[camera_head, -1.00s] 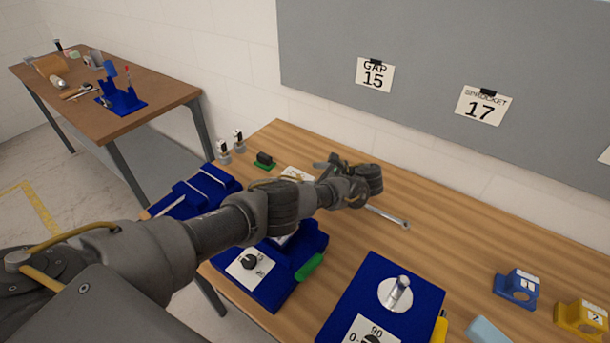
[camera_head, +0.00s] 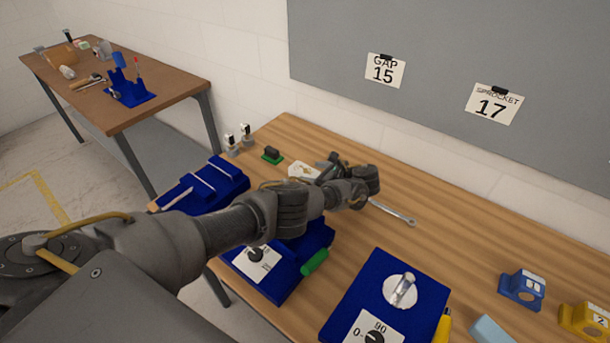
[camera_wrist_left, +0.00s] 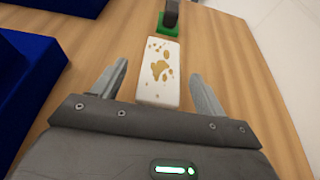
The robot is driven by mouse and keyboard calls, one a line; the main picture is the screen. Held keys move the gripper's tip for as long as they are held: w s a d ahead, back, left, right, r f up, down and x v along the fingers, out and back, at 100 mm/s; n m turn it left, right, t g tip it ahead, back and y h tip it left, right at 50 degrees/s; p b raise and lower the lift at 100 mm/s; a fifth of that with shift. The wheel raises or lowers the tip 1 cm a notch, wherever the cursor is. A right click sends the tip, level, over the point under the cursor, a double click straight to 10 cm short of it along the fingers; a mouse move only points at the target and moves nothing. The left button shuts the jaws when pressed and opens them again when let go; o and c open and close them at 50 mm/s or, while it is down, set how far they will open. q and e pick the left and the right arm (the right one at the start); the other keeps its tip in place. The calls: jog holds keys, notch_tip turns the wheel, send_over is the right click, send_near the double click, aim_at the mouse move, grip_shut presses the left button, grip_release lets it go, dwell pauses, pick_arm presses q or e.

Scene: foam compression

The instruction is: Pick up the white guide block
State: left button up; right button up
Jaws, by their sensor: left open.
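The white guide block (camera_head: 303,170) lies on the wooden table, partly hidden behind my left gripper in the head view. In the left wrist view the white block (camera_wrist_left: 158,88) is a flat oblong with brown-gold spots on its top. My left gripper (camera_head: 328,168) is open and empty. In the wrist view its two fingers (camera_wrist_left: 158,72) stand one on each side of the block, with a gap on both sides. I cannot tell how high the fingertips are above the table. My right gripper is not in view.
A green base with a dark block (camera_head: 272,154) stands just beyond the guide block. Blue fixtures (camera_head: 205,185) lie to the left, a blue dial fixture (camera_head: 262,275) in front. A wrench (camera_head: 393,212) lies to the right, with clear table beyond it.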

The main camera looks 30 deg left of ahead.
aim_at(306, 170)
pick_arm(q)
jog(key=x, duration=0.4)
jog(key=shift+w+a+f+b, duration=0.1)
jog(key=shift+w+a+b, duration=0.05)
jog(key=shift+b, duration=0.25)
jog(key=shift+c, duration=0.4)
jog(key=c, duration=1.1)
